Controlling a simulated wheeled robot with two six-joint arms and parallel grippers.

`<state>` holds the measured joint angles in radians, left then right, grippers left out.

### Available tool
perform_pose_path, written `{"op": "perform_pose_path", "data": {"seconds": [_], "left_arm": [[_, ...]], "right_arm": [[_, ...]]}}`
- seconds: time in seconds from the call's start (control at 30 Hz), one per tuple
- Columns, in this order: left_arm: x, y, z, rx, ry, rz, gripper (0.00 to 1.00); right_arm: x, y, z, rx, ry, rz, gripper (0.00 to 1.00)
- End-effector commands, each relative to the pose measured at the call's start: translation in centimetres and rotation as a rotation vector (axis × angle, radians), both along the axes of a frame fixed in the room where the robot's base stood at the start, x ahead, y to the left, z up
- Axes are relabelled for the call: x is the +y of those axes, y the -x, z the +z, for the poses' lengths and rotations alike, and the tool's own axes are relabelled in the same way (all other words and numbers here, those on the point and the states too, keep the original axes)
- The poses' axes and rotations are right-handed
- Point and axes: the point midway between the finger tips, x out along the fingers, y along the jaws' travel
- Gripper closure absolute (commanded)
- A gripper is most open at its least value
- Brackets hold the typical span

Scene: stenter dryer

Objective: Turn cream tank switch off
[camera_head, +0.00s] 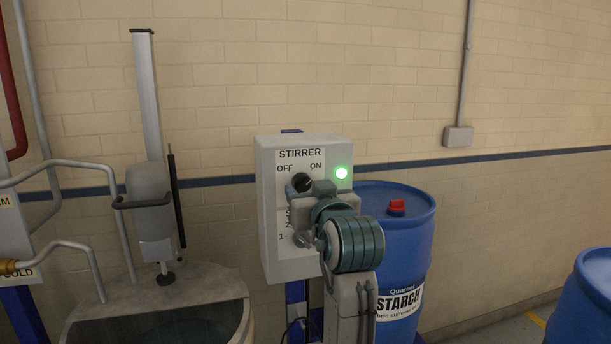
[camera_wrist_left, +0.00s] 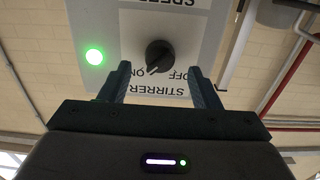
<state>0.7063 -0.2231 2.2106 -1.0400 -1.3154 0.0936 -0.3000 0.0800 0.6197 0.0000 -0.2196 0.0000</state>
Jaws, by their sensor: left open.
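A pale control box (camera_head: 266,232) labelled STIRRER hangs on a blue post. Its black round knob (camera_head: 301,181) sits below the words OFF and ON. A green light (camera_head: 341,173) beside ON is lit. My left gripper (camera_head: 305,191) is in front of the box and partly covers its lower label. In the upside-down left wrist view, the knob (camera_wrist_left: 160,56) appears between the two open fingers (camera_wrist_left: 158,88), with a gap on each side. Its white pointer mark faces toward ON. Whether the fingertips reach the knob's depth is unclear. My right gripper is out of view.
A grey open tank (camera_head: 225,284) with a stirrer column (camera_head: 152,190) and bent pipes stands left of the box. A blue STARCH drum (camera_head: 408,245) with a red cap stands close behind on the right. Another blue drum (camera_head: 585,310) is at the right edge.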

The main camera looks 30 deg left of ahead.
Motion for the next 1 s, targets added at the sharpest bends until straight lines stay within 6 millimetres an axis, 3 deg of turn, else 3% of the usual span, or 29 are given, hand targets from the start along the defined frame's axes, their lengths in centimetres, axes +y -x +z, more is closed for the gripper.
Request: {"op": "perform_pose_path", "data": {"seconds": [0.3,0.67,0.77,0.9,1.0], "left_arm": [[2.1,-1.8,0.1,0.002,-0.001,0.002,0.43],[2.4,-2.1,-0.1,0.001,0.001,0.000,0.43],[2.4,-2.0,0.0,0.001,0.001,0.000,0.57],[2.4,-2.0,0.0,0.001,0.001,0.000,0.84],[2.4,-2.0,0.0,0.000,0.001,0.000,0.88]], "right_arm": [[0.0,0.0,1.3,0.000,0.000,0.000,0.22],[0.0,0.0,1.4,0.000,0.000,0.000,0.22],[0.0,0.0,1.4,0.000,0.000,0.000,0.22],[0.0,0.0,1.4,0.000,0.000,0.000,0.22],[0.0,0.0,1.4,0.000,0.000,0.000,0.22]]}}
